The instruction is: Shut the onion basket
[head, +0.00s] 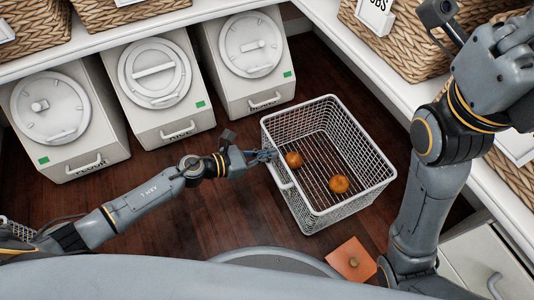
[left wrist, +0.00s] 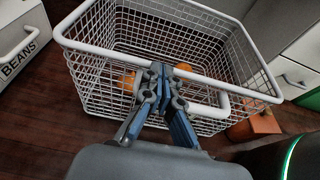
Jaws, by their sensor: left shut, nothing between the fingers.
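The onion basket is a white wire basket (head: 345,206) standing out over the dark floor, open at the top, with two brown onions (head: 294,159) (head: 339,184) inside. In the left wrist view its white front rim (left wrist: 100,47) crosses the picture, and a white handle (left wrist: 224,104) shows on the front. My left gripper (head: 270,156) is at the basket's left side, by the handle. Its fingers (left wrist: 163,82) are together with nothing between them and overlap the rim in the picture; I cannot tell whether they touch it.
White bins labelled flour (head: 72,120), rice (head: 160,90) and beans (head: 247,62) stand at the left under a white shelf. Woven baskets (head: 405,40) sit on the right shelf. An orange block (head: 350,258) lies near the basket's front. Dark floor is clear around my left arm.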

